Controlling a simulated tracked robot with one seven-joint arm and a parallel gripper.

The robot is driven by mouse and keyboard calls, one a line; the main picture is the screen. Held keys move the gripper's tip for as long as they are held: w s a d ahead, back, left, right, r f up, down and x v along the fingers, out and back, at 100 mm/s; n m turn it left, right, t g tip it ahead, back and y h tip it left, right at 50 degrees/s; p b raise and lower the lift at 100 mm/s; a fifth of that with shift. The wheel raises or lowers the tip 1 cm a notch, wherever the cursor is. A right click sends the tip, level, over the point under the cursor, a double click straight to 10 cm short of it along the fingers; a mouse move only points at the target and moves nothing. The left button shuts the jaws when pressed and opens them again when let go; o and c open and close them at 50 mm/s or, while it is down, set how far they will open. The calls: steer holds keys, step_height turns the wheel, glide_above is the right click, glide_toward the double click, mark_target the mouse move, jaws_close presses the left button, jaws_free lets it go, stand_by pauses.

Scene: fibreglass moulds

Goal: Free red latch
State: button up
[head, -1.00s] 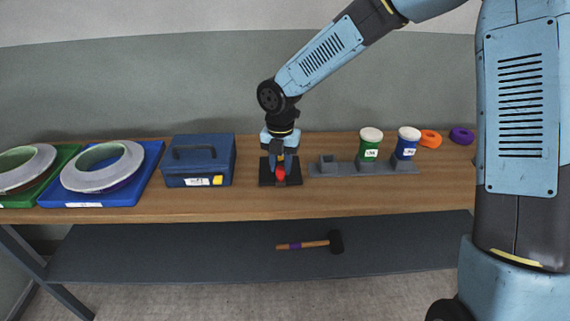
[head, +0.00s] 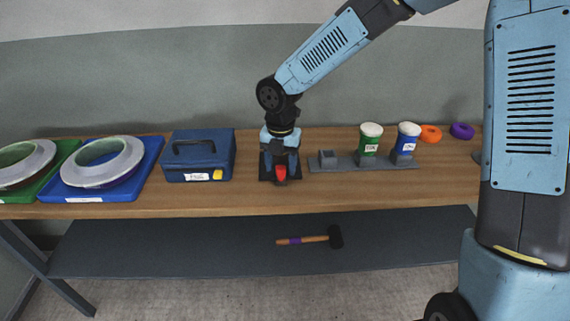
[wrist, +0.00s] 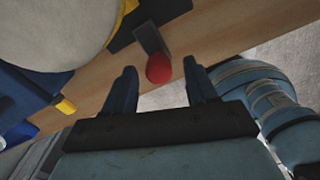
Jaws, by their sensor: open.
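The red latch knob (head: 281,172) is at the front of a black base plate (head: 266,177) on the workbench. In the wrist view the round red knob (wrist: 158,69) sits at the end of a dark grey lever (wrist: 150,40) that comes from the black plate. My gripper (head: 281,165) is over the plate, close around the knob. In the wrist view my gripper (wrist: 160,72) is open, with one finger on each side of the knob and visible gaps to both. The arm hides much of the plate in the head view.
A blue toolbox (head: 198,148) stands left of the plate. A grey rack (head: 335,164) with green and blue jars is to the right. Trays with ring moulds (head: 103,160) lie far left. A hammer (head: 310,240) lies on the lower shelf. A large pale round shape (wrist: 55,30) fills the wrist view's upper left.

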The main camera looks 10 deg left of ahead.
mark_target(281, 167)
step_height(281, 167, up, 14)
steer(key=shift+f, duration=0.2)
stand_by(0.4)
steer(key=s+d+r+m+t+h, duration=0.15)
steer(key=d+r+m, duration=0.25)
steer(key=d+m, duration=0.6)
steer(key=s+d+r+m+t, duration=0.1)
steer(key=s+d+r+m, duration=0.25)
steer(key=d+m, duration=0.7)
steer(key=s+d+r+m+t+y, duration=0.1)
steer(key=s+d+r+m+t, duration=0.1)
steer(key=s+d+m, duration=0.9)
steer(key=d+m+t, duration=0.1)
steer(key=d+m, duration=0.2)
steer(key=d, duration=0.1)
steer(key=shift+s+d+r, duration=0.15)
steer(key=shift+s+d, duration=0.1)
steer(key=shift+s, duration=0.15)
